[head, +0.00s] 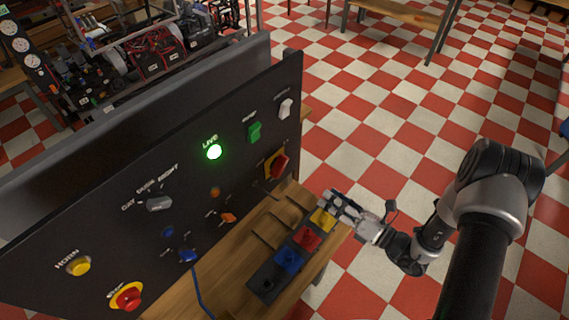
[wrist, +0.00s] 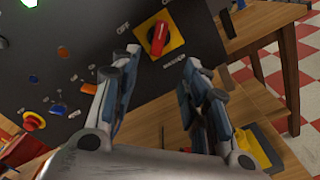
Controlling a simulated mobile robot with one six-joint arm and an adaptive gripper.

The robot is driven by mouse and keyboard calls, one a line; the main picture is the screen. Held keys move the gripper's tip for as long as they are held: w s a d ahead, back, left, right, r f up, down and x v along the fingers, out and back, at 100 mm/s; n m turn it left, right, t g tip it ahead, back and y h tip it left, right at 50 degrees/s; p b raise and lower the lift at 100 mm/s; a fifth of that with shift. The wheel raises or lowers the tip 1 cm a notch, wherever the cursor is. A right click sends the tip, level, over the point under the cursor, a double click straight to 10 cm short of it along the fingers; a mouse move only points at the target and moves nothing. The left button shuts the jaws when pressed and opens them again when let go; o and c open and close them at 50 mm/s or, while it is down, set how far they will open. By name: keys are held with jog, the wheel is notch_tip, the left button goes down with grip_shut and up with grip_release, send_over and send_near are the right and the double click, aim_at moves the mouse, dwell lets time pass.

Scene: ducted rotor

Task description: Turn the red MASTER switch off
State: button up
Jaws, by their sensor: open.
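The red MASTER switch (head: 279,164) is a red rotary handle on a yellow plate at the lower right of the black panel (head: 75,212). In the wrist view the red handle (wrist: 158,38) sits on its tilted yellow plate, with OFF and MASTER lettering beside it. My gripper (head: 335,202) is in front of the panel, to the right of and below the switch in the head view. In the wrist view my gripper (wrist: 155,75) has its two fingers spread apart with nothing between them, and the switch shows beyond the fingertips. The gripper appears apart from the handle.
A green LIVE lamp (head: 214,152) is lit on the panel. A green switch (head: 254,131) and white switch (head: 285,108) sit above MASTER.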

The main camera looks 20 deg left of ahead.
aim_at(284, 167)
jog(key=x, duration=1.7)
jog(key=shift+a, duration=0.15)
jog(key=shift+c, duration=0.6)
jog(key=shift+s, duration=0.1)
grip_shut()
